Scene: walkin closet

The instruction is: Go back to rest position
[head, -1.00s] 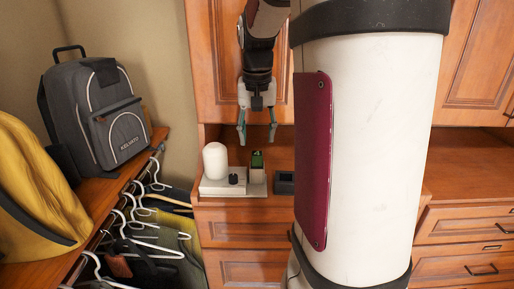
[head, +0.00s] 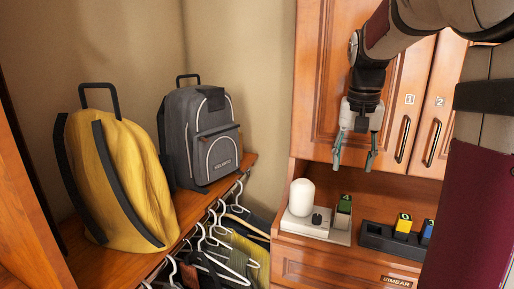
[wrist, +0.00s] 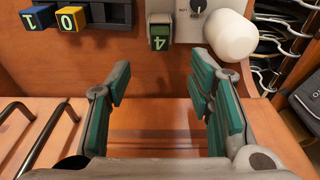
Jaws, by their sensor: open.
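My gripper (head: 354,150) hangs with its fingers pointing down in front of the wooden cabinet doors, above the counter. Its teal-padded fingers are apart and nothing is between them. In the wrist view the open gripper (wrist: 164,95) also shows empty. Beyond the fingertips stands a green block marked 4 (wrist: 161,37), on a white base with a dial. The same green block (head: 344,204) shows in the head view below and left of the fingers. A white rounded dome (head: 303,197) stands left of it and also appears in the wrist view (wrist: 230,36).
A dark tray (head: 378,238) holds a yellow block (head: 403,224) and a blue block (head: 427,231). A yellow backpack (head: 120,185) and a grey backpack (head: 205,135) stand on the left shelf. White hangers (head: 215,228) hang below it. Cabinet handles (head: 403,140) lie right of my gripper.

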